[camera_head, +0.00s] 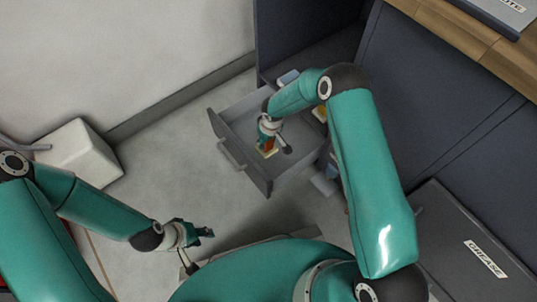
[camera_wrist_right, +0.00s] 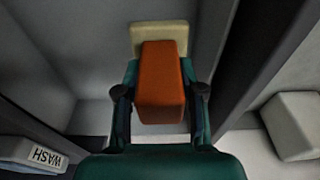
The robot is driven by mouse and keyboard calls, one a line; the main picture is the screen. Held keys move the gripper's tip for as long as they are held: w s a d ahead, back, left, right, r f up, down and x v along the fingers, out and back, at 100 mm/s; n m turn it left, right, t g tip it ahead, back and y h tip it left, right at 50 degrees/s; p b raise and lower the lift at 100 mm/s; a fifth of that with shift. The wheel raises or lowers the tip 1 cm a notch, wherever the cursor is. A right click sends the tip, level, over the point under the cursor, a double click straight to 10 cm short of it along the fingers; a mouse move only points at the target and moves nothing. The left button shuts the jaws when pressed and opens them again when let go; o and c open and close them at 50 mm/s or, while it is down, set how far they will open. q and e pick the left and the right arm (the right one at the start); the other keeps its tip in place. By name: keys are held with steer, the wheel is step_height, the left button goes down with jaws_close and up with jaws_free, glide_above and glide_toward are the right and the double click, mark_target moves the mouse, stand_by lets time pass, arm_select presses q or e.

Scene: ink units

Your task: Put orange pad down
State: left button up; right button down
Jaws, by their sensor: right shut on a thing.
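The orange pad (camera_wrist_right: 161,80) is held between the two fingers of my right gripper (camera_wrist_right: 160,92) in the right wrist view. In the head view, the orange pad (camera_head: 266,146) shows small below my right gripper (camera_head: 268,136), inside the open grey drawer (camera_head: 232,152). A cream block (camera_wrist_right: 160,32) shows at the pad's far end; I cannot tell whether they touch or whether the pad rests on the drawer floor. My left gripper (camera_head: 200,240) hangs away from the drawer, at the lower left, with nothing visible in it; its finger opening is unclear.
A box marked WASH (camera_wrist_right: 38,154) lies at the lower left of the wrist view. A yellow item (camera_head: 320,114) is partly hidden by my right arm. A dark case marked GREASE (camera_head: 462,238) is at right.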

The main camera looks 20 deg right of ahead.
step_height(320, 180, down, 8)
steer(key=shift+f+b, duration=0.2)
steer(key=shift+b, duration=0.9)
steer(key=shift+f, duration=0.1)
steer(key=c, duration=0.7)
jaws_free()
steer(key=shift+r, duration=0.45)
steer(key=r+p, duration=0.1)
steer(key=r, duration=0.2)
steer(key=s+r+p, duration=0.1)
steer(key=r, duration=0.3)
steer(key=r+p, duration=0.2)
steer(key=r, duration=0.2)
steer(key=shift+s+d+r, duration=0.1)
steer(key=shift+s+d, duration=0.25)
